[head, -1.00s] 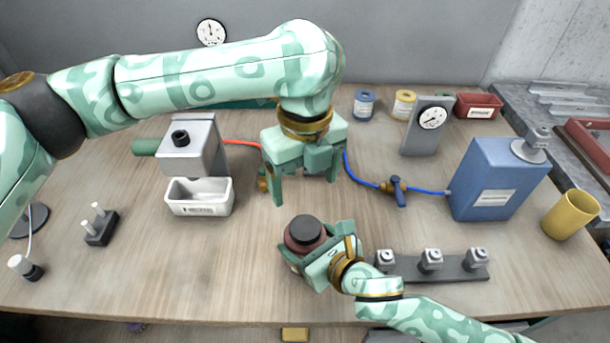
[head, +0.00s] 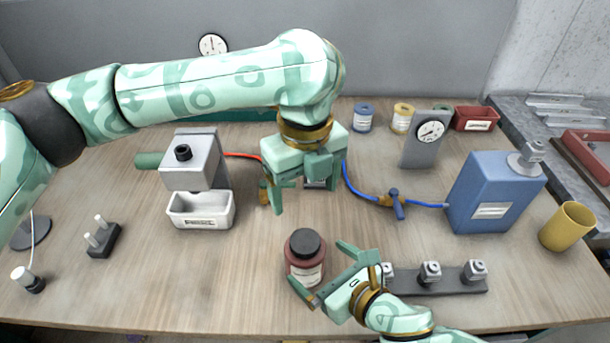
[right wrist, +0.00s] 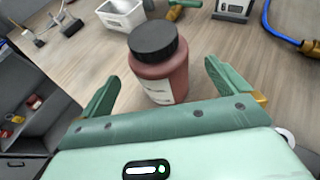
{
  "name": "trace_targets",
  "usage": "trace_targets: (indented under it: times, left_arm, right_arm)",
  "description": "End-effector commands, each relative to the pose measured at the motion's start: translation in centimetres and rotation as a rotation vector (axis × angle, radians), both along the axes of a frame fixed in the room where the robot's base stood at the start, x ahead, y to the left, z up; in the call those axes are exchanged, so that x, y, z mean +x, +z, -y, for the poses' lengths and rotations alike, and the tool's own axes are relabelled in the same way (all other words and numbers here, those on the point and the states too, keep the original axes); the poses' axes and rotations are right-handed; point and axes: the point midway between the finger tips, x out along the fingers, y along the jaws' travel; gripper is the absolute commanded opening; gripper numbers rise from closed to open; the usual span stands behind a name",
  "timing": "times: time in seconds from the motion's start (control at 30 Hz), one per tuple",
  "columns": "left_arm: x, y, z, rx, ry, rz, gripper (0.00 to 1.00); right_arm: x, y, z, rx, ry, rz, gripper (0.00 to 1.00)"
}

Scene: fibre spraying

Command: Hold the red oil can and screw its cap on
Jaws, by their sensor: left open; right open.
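The red oil can (head: 305,262) stands upright on the bench with a dark cap (head: 305,243) on its top. In the right wrist view the can (right wrist: 160,75) has a pale label, and the black cap (right wrist: 153,40) sits on it; I cannot tell how tightly. My right gripper (head: 332,272) is open just to the right of the can, with its fingers spread either side and apart from it. My left gripper (head: 299,198) is open and empty above the bench, behind the can, fingers pointing down.
A white tray (head: 203,220) stands under a grey device (head: 190,160) on the left. A blue canister (head: 485,195) and a yellow cup (head: 567,227) stand on the right. A grey rack (head: 455,290) is near my right arm. A blue hose (head: 425,204) crosses behind.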

Motion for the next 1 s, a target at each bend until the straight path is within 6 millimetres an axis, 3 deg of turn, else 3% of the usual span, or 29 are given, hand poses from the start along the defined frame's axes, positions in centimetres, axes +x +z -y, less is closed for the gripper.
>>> trace_targets:
  times: [0.2,0.4,0.6,1.0]
  left_arm:
    - [-0.1,1.4,0.0,0.0,0.0,0.006,0.78]
    - [-0.1,1.7,0.0,0.0,0.0,0.007,0.78]
    - [-0.1,1.8,0.0,0.0,0.0,0.007,0.78]
    - [-0.1,1.8,0.0,0.0,0.0,0.007,0.78]
  right_arm:
    - [-4.0,2.2,3.1,-0.002,0.001,-0.001,1.0]
    - [-6.7,3.5,5.2,0.0,0.001,-0.002,1.0]
    - [-7.8,4.1,6.1,0.0,0.0,0.0,1.0]
    - [-7.9,4.1,6.1,0.001,0.0,-0.001,1.0]
